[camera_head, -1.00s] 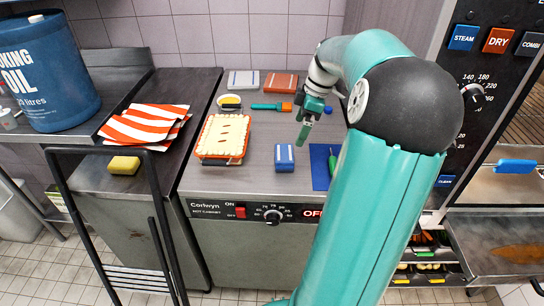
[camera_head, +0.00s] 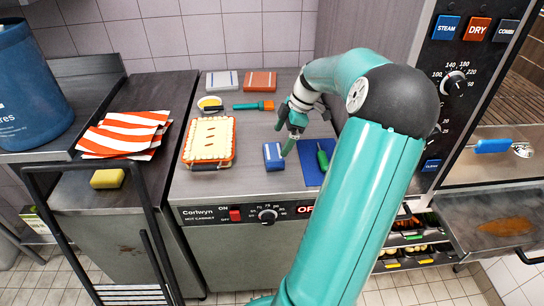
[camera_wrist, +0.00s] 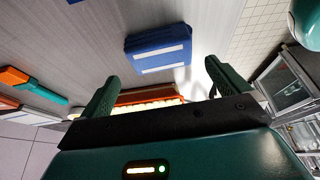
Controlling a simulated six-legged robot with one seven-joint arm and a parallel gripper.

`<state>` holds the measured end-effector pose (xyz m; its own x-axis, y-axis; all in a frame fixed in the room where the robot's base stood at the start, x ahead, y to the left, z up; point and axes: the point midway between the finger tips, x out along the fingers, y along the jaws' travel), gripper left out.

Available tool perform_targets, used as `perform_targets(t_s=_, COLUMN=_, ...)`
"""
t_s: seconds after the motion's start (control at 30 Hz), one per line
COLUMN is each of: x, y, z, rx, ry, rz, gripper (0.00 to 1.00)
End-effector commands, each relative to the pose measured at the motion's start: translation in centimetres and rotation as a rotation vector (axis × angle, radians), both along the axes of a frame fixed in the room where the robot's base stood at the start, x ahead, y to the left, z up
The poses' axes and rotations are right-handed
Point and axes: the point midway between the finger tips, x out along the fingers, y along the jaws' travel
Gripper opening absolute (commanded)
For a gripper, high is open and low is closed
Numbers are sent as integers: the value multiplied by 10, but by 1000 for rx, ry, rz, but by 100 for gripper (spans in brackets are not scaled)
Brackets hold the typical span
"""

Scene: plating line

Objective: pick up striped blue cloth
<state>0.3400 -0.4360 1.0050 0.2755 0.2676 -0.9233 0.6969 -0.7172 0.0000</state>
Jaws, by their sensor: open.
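The striped blue cloth (camera_head: 273,156) is a small folded blue block with a white stripe. It lies on the grey counter, left of a blue mat. In the wrist view the cloth (camera_wrist: 158,48) lies flat beyond the fingertips, between their lines, with white bands on its side and top. My gripper (camera_head: 289,148) is just right of the cloth in the head view, tilted down. In the wrist view its two green fingers (camera_wrist: 162,80) are spread wide with nothing held between them. Whether a finger touches the cloth cannot be told.
A pie in an orange dish (camera_head: 209,141) sits left of the cloth. A green-handled tool (camera_head: 322,156) lies on the blue mat (camera_head: 308,174).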

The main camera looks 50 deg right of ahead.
Motion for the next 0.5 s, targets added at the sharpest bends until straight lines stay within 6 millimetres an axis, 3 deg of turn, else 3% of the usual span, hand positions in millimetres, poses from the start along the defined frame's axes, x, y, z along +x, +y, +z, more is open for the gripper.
perform_targets(t_s=0.5, x=20, y=20, z=-57, rx=3, ry=0, rz=3, gripper=100)
